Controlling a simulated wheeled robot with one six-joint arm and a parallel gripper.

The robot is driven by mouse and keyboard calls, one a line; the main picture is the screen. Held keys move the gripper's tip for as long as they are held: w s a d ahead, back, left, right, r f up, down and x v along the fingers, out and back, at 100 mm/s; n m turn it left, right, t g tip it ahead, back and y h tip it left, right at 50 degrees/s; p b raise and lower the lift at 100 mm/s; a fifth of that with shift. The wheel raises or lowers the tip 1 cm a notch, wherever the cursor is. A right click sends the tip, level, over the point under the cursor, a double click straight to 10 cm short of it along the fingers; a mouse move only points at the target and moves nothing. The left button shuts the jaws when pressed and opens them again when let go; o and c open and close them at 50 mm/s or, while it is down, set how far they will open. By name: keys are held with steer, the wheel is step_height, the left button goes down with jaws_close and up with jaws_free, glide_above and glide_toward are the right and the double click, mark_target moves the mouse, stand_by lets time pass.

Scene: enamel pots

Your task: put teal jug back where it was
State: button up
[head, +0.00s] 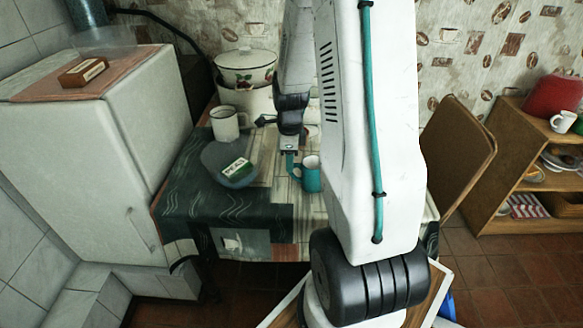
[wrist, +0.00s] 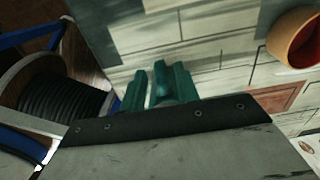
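The teal jug (head: 311,174) stands upright on the patterned tablecloth in the head view, with its pale inside showing. My gripper (head: 290,166) hangs just left of it, low over the table; whether it touches the jug cannot be told. In the wrist view the teal fingers of my gripper (wrist: 151,88) point at the tablecloth (wrist: 215,65). A narrow gap shows between them and nothing is seen in it. The jug is not recognisable in the wrist view.
A glass dish (head: 215,158) holding a green-labelled box (head: 238,169) and a white mug (head: 226,122) stand left of my gripper. A lidded enamel pot (head: 246,70) is behind. My arm hides the table's right part.

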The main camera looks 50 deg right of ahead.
step_height(320, 180, up, 7)
steer(key=shift+r, duration=0.15)
steer(key=s+a+r+n, duration=0.2)
steer(key=a+r+n, duration=0.4)
steer(key=a, duration=0.2)
steer(key=s+a+r+n, duration=0.3)
steer(key=a+r+n, duration=0.3)
steer(key=a+n, duration=0.1)
steer(key=s+a+r+n, duration=0.2)
steer(key=s+a+n, duration=0.3)
steer(key=s+n, duration=0.1)
steer(key=s+a+r+n+t, duration=0.1)
steer(key=s+a+r+n, duration=0.1)
steer(key=s+a+n, duration=0.2)
steer(key=s+n, duration=0.3)
steer(key=n, duration=0.2)
steer(key=shift+a+r, duration=0.25)
steer(key=shift+a, duration=0.1)
steer(key=shift+a, duration=0.15)
